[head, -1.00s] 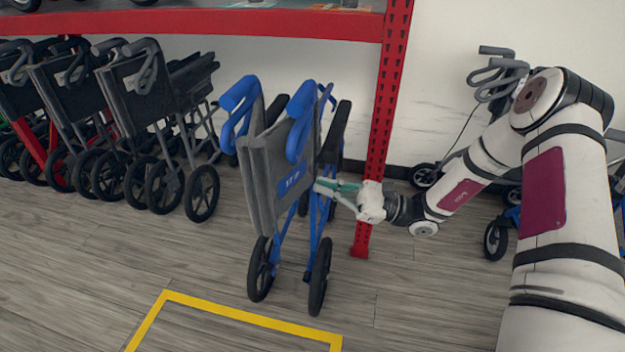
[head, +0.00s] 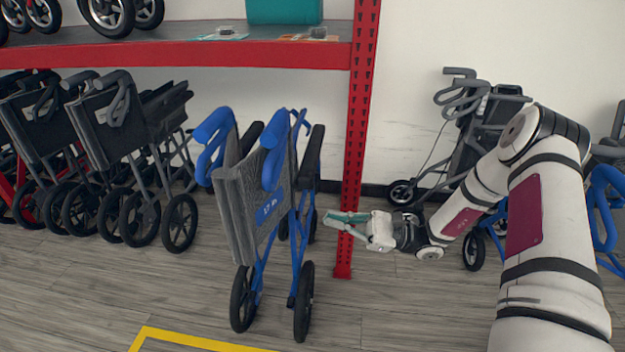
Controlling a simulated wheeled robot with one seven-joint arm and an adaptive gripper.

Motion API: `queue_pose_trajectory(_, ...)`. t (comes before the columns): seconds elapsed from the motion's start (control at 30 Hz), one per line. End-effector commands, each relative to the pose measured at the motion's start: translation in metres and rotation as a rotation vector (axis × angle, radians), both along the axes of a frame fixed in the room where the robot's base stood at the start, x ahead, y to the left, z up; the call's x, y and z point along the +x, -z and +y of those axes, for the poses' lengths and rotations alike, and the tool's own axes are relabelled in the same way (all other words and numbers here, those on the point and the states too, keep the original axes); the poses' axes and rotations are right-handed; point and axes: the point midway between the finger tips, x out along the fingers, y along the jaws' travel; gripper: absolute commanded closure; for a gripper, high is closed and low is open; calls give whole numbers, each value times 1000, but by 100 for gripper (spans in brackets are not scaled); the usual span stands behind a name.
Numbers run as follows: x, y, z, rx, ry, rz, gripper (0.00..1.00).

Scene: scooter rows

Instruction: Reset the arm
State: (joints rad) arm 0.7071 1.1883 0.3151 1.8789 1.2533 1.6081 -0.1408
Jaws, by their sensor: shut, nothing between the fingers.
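My gripper (head: 330,219) is at the end of my white arm (head: 470,205), which reaches in from the right of the head view. Its teal fingers are shut with nothing between them. They point left, in front of the red post in the picture, just right of the blue wheelchair-like scooter (head: 262,205). That scooter has blue handles, a grey backrest with a blue label and black wheels, and stands upright on the floor. A small gap shows between the fingertips and its frame.
A red shelf post (head: 357,150) stands behind my gripper. Dark folded scooters (head: 115,135) crowd the left under the shelf (head: 180,52). A grey walker (head: 470,120) stands at the white wall behind my arm. Yellow floor tape (head: 180,340) marks the otherwise clear floor in front.

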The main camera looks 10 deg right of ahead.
Motion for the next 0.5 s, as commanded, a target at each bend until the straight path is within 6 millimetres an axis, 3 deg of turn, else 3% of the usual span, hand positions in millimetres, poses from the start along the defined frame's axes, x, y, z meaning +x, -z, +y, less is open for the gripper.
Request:
queue_pose_trajectory(0.17,-4,-9,5,-31,-34,-16,100)
queue_pose_trajectory(0.27,-15,-26,15,-96,-106,-47,100)
queue_pose_trajectory(0.5,-64,-78,44,-333,-347,-157,100)
